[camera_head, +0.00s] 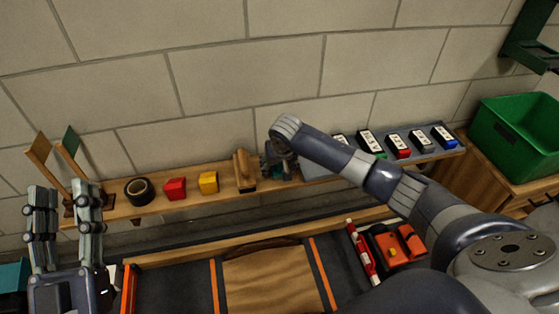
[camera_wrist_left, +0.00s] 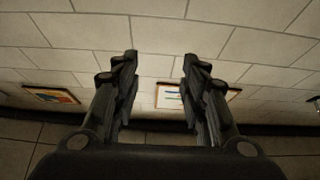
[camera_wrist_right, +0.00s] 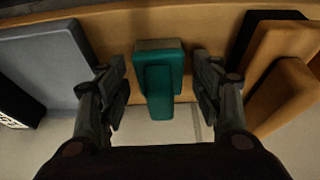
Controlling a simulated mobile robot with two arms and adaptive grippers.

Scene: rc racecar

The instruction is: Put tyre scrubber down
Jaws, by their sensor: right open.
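A teal block-like tool with a grey-brown edge, which I take for the tyre scrubber (camera_wrist_right: 165,85), rests on the wooden shelf (camera_wrist_right: 130,25) in the right wrist view. My right gripper (camera_wrist_right: 163,90) is open, with one finger on each side of the tool and visible gaps between. In the head view my right gripper (camera_head: 280,168) is at the shelf, right of a wooden-handled brush (camera_head: 243,170), and mostly hides the teal tool. My left gripper (camera_head: 64,190) is raised at the far left of the head view, open and empty; its spread fingers also show in the left wrist view (camera_wrist_left: 160,65).
Black tape (camera_head: 139,191), a red block (camera_head: 175,188) and a yellow block (camera_head: 208,183) stand on the shelf to the left. Several labelled boxes (camera_head: 398,145) lie on a grey tray to the right. A green bin (camera_head: 515,140) stands at the far right. A wall rises behind.

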